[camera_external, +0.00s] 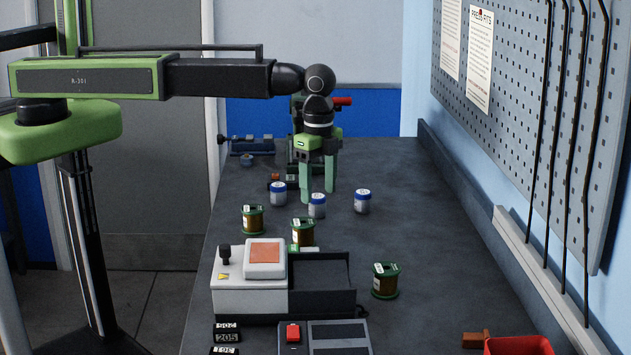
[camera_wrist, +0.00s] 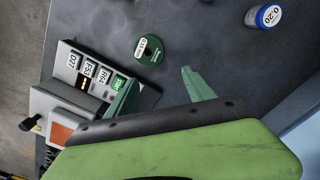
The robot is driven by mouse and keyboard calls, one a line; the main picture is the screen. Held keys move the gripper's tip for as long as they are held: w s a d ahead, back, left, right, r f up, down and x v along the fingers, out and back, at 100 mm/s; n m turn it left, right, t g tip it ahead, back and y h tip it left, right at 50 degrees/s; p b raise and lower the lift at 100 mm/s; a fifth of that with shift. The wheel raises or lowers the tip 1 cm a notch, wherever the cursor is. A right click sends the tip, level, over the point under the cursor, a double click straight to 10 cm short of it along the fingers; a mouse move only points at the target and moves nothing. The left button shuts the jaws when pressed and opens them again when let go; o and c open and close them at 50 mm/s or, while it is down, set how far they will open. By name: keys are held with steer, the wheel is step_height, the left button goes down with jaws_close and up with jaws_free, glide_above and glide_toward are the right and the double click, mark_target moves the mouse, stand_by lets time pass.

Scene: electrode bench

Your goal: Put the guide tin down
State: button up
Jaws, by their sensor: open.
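Three small pale tins with blue lids stand upright on the dark bench in the external view: a left tin (camera_external: 278,194), a middle tin (camera_external: 317,206) and a right tin (camera_external: 362,201). I cannot tell by label which is the guide tin. My gripper (camera_external: 318,196) points down with its green fingers apart, close around or just behind the middle tin; which, I cannot tell. In the wrist view my gripper (camera_wrist: 157,88) is also spread, and no tin shows between the fingers. A blue-lidded tin marked 0.20 (camera_wrist: 264,16) lies clear of it at the upper right.
Green-ended spools stand nearby: one left (camera_external: 252,220), one centre (camera_external: 303,233), one right (camera_external: 385,281). A white device with a red pad (camera_external: 265,258) stands in front. A red bin (camera_external: 517,346) is at the near right. The bench right of the tins is clear.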

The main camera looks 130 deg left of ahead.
steer(key=s+d, duration=0.3)
steer(key=d, duration=0.9)
steer(key=s+d, duration=0.4)
steer(key=d, duration=0.9)
steer(key=s+d, duration=0.4)
steer(key=d, duration=0.8)
steer(key=shift+s+d, duration=0.2)
steer(key=shift+d, duration=0.05)
step_height(320, 180, down, 5)
steer(key=b, duration=0.5)
steer(key=shift+f, duration=0.15)
steer(key=shift+o, duration=0.4)
